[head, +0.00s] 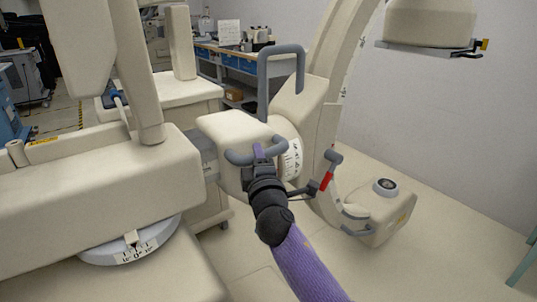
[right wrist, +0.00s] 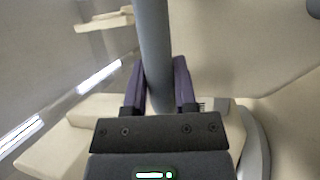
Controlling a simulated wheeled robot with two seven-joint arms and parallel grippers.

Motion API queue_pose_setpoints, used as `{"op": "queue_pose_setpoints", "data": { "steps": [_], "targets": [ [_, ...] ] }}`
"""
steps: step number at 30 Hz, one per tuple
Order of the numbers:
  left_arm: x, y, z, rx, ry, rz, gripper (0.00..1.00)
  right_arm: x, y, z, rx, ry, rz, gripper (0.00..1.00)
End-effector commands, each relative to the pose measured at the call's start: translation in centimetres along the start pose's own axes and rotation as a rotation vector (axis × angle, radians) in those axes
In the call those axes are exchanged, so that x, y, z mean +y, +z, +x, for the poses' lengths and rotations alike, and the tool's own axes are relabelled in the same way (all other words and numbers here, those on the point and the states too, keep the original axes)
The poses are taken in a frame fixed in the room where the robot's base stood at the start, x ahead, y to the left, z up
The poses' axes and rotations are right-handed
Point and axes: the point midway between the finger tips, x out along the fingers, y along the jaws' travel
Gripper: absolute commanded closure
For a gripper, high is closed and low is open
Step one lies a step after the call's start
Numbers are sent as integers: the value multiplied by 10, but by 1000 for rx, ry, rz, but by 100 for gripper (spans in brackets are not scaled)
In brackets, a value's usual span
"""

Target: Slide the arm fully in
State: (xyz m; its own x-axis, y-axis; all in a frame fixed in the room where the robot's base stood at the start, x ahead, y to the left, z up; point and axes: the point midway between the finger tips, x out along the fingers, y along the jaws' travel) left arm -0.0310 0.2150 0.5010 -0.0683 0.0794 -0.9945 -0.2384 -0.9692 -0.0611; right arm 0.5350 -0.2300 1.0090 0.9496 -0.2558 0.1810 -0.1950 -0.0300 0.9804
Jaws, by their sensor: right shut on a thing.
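The cream-coloured arm (head: 228,128) of the machine runs from the big left body to the C-shaped part (head: 322,95). A grey bar handle (head: 240,158) curves around the near side of the arm's end block. My right gripper (head: 262,150) is shut on this handle. In the right wrist view, the grey handle bar (right wrist: 152,45) passes between the two purple fingers of my right gripper (right wrist: 159,85). A short grey metal section (head: 207,155) shows between the left body and the end block. My left gripper is not in view.
A taller grey loop handle (head: 281,50) rises above the block. A red-tipped lever (head: 328,175) and the cream base (head: 385,220) are at the right. A cart body (head: 90,190) with a dial fills the left. Floor is free at the lower right.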

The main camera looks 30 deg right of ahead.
Motion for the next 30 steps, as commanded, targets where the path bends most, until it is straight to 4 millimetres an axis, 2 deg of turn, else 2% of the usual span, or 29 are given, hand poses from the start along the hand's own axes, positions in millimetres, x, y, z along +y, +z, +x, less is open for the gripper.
{"op": "queue_pose_setpoints", "data": {
  "steps": [1,4,14,15,20,30],
  "targets": [
    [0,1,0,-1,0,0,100,-4,-11,-4,16,-7,8,100],
    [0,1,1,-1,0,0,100,-3,-20,-8,14,-7,6,100],
    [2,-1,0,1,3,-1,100,-1,-19,-8,2,-3,2,100],
    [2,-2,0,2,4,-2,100,0,-19,-8,0,-3,1,63],
    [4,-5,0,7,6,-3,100,0,-19,-8,1,-2,0,30],
    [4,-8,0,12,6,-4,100,0,-19,-11,2,-1,0,30]
  ]
}}
